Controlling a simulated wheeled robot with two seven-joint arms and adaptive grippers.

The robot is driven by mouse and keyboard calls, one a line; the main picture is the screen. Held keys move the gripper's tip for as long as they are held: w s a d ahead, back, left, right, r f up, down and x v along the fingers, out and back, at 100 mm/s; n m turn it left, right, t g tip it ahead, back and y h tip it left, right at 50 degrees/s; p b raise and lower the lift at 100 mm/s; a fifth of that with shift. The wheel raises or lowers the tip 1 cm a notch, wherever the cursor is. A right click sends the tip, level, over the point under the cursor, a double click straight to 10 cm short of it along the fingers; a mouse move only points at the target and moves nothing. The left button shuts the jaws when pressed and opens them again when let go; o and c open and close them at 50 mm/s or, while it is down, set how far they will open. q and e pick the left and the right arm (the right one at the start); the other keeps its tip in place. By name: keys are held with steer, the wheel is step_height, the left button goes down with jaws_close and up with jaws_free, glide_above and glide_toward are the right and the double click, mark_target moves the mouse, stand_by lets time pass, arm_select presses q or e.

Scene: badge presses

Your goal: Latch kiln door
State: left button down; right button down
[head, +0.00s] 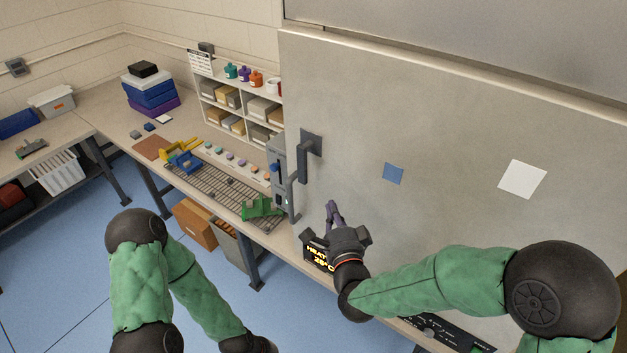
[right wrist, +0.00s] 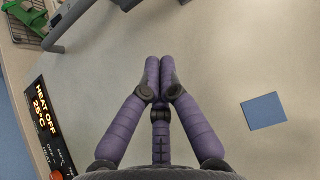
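The kiln door (head: 450,170) is a large pale grey panel filling the right of the head view; it fills most of the right wrist view (right wrist: 230,60). A dark grey latch handle (head: 304,165) is at its left edge, beside an upright grey latch plate (head: 279,172). Part of the grey latch hardware shows at the top of the right wrist view (right wrist: 85,12). My right gripper (head: 332,208) is below and right of the handle, apart from it. In the right wrist view its purple fingers (right wrist: 159,75) are together with nothing between them. My left gripper is out of view.
A display (head: 320,257) reading HEAT OFF 25°C is below the door's left side. A bench with a wire rack (head: 222,188), a green piece (head: 262,208) and shelves (head: 240,110) stands to the left. A blue square (head: 393,173) and a white square (head: 522,179) are on the door.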

steer(key=p, duration=0.2)
glide_toward(306, 162)
steer(key=w+d+f, duration=0.4)
steer(key=shift+w+a+f+p, duration=0.1)
steer(key=shift+w+a+p, duration=0.3)
steer(key=shift+w+a, duration=0.4)
steer(key=shift+w+a+p, duration=0.4)
steer(key=shift+w+a, duration=0.25)
steer(key=shift+a, duration=0.35)
